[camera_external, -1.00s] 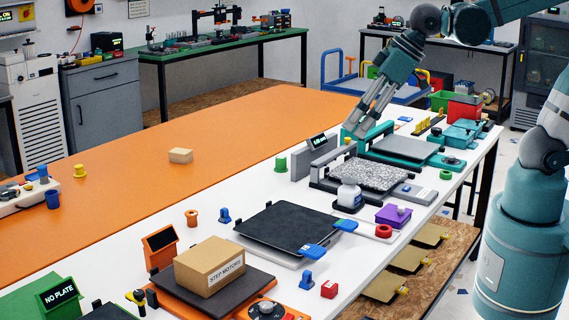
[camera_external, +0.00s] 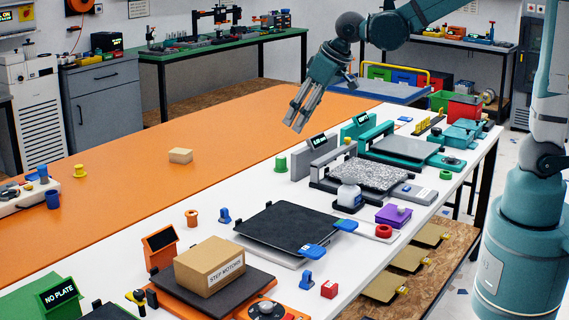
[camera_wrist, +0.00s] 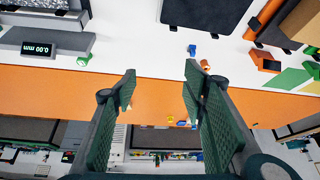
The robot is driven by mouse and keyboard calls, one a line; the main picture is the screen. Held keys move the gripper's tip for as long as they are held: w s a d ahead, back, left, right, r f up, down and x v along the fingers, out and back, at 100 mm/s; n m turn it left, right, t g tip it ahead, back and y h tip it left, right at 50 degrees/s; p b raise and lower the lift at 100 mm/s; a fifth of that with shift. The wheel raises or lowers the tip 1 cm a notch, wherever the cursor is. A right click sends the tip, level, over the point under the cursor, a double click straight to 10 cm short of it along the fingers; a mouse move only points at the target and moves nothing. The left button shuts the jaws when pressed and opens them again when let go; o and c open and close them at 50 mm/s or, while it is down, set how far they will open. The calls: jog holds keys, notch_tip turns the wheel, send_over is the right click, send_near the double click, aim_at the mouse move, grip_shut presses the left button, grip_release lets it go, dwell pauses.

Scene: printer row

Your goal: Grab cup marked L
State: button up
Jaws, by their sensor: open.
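No letter L can be read on any cup-like piece. A small green piece (camera_external: 281,164) stands at the orange strip's edge, below my gripper in the picture; it also shows left of my fingers in the wrist view (camera_wrist: 84,60). An orange piece (camera_external: 192,217) stands on the white table. A blue cup-like piece (camera_external: 53,199) and a yellow piece (camera_external: 80,171) stand far left on the orange surface. My gripper (camera_external: 297,120) is open and empty, raised above the table, fingers angled down-left. In the wrist view my gripper (camera_wrist: 160,72) shows two separated fingers with nothing between them.
Printers with a grey display block (camera_external: 314,157), a speckled plate (camera_external: 368,174) and a black plate (camera_external: 287,226) line the white table. A cardboard box (camera_external: 209,266) sits at the front.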

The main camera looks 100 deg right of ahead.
jog(key=w+d+f+m, duration=0.1)
jog(key=d+f, duration=0.2)
jog(key=d, duration=0.4)
jog(key=d+f+m+g, duration=0.1)
jog(key=d+f, duration=0.3)
jog(key=d, duration=0.2)
jog(key=w+d+f+m, duration=0.1)
jog(key=d+f, duration=0.2)
jog(key=d, duration=0.4)
jog(key=m+g+h+b, duration=0.1)
jog(key=m+g, duration=0.1)
jog(key=m, duration=0.1)
send_near(281, 157)
notch_tip(281, 157, down, 3)
jog(key=shift+s+d+r, duration=0.15)
jog(key=shift+d, duration=0.05)
jog(key=shift+b+x, duration=0.4)
jog(key=shift+x, duration=0.9)
jog(key=shift+w+b+x, duration=0.15)
jog(key=shift+b+x, duration=0.15)
jog(key=shift+x, duration=1)
jog(key=shift+w+b+x, duration=0.15)
jog(key=shift+b+x, duration=0.1)
jog(key=shift+x, duration=1.05)
jog(key=shift+r, duration=0.1)
